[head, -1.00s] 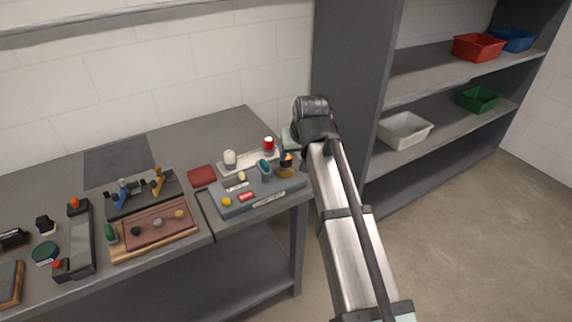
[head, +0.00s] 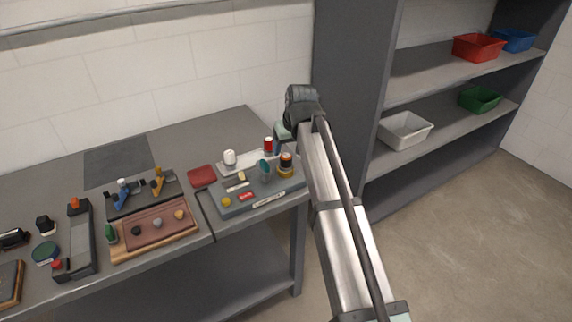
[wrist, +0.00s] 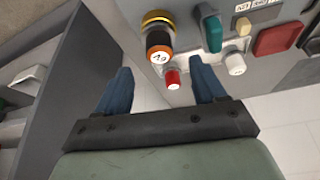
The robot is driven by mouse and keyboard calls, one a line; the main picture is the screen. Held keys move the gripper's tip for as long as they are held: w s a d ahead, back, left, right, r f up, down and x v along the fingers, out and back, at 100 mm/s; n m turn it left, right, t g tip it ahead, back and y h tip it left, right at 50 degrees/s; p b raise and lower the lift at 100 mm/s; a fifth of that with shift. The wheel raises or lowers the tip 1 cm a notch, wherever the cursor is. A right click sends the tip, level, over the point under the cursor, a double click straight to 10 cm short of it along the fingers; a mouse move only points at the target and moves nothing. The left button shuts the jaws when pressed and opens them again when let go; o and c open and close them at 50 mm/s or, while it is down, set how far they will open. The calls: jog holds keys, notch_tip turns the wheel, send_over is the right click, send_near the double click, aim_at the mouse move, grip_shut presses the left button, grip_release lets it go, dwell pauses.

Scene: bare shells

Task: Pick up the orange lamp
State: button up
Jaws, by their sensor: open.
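The thing that best fits the orange lamp is a short upright cylinder (head: 286,166) with black and orange bands, at the right end of the grey panel. In the wrist view this cylinder (wrist: 158,42) has a yellow-gold ring, a black body, an orange band and a pale marked end. My gripper (wrist: 164,84) is open, its two blue fingers spread and empty. The cylinder appears beyond the fingertips, between their lines and left of the middle. In the head view my arm hides most of the gripper.
A red-capped piece (wrist: 173,78) and a white knob (wrist: 235,63) stand close to the fingers. A teal upright piece (wrist: 209,28) is beside the cylinder. The grey panel (head: 222,213) holds several small parts. A dark shelf unit (head: 352,100) stands right of the bench.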

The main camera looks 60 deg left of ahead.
aim_at(286, 155)
jog(key=shift+x, duration=3.3)
jog(key=c, duration=0.9)
jog(key=shift+r, duration=0.1)
